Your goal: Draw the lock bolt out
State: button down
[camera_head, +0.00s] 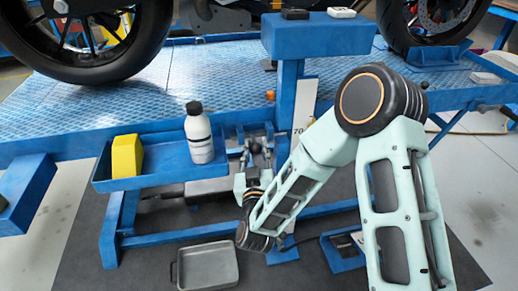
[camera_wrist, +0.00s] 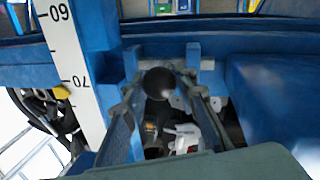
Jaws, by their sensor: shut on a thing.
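The lock bolt shows as a dark round knob (camera_wrist: 158,83) in the middle of the wrist view. It sits in front of a blue bracket of the lift, beside a white height scale. My gripper (camera_wrist: 157,90) has one finger on each side of the knob and is shut on it. In the head view my gripper (camera_head: 257,145) is under the blue lift post, and the knob (camera_head: 255,149) shows small between the fingers. The bolt's shaft behind the knob is hidden, so I cannot tell how far it is out.
The white scale (camera_wrist: 70,60) stands left of my gripper in the wrist view. In the head view, a blue side tray (camera_head: 165,178) holds a yellow block (camera_head: 127,156) and a grey bottle (camera_head: 199,135). A grey pan (camera_head: 207,266) lies on the floor mat. Motorcycle wheels stand on the platform.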

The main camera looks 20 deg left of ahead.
jog(key=shift+s+a, duration=0.2)
jog(key=shift+a, duration=0.1)
jog(key=c, duration=1.6)
grip_release()
jog(key=shift+o, duration=0.3)
jog(key=shift+d, duration=0.1)
jog(key=v, duration=1.2)
jog(key=shift+w+r, duration=0.1)
jog(key=shift+r, duration=0.05)
